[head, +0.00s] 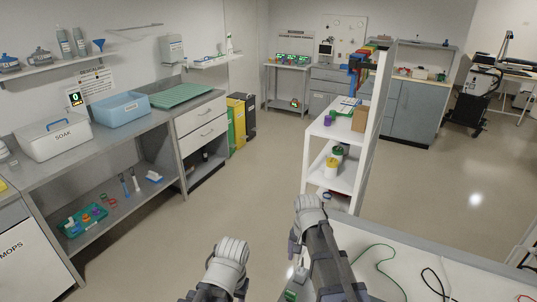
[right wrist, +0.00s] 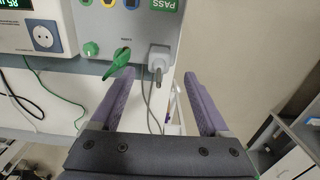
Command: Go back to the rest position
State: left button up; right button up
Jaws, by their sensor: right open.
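My right gripper (right wrist: 158,78) is open in the right wrist view, with its two purple fingers apart and nothing held between them. Beyond the fingertips is a grey device panel (right wrist: 98,50) with a PASS label, a green plug (right wrist: 118,62) and a grey plug (right wrist: 158,58). The green plug appears close to the left fingertip; I cannot tell whether they touch. In the head view a purple finger of the right gripper (head: 292,245) shows beside my right arm, low in the middle. My left arm comes in at the bottom; its gripper is not visible.
A pale table (head: 400,265) with green and black cables lies at lower right. A white shelf unit (head: 318,185) stands just beyond my right arm. A steel bench (head: 150,125) with a SOAK box (head: 52,140) and blue tub (head: 122,112) lines the left. The floor between is clear.

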jog(key=s+a+n+h, duration=0.1)
jog(key=s+a+n, duration=0.9)
jog(key=s, duration=0.4)
jog(key=shift+a, duration=0.1)
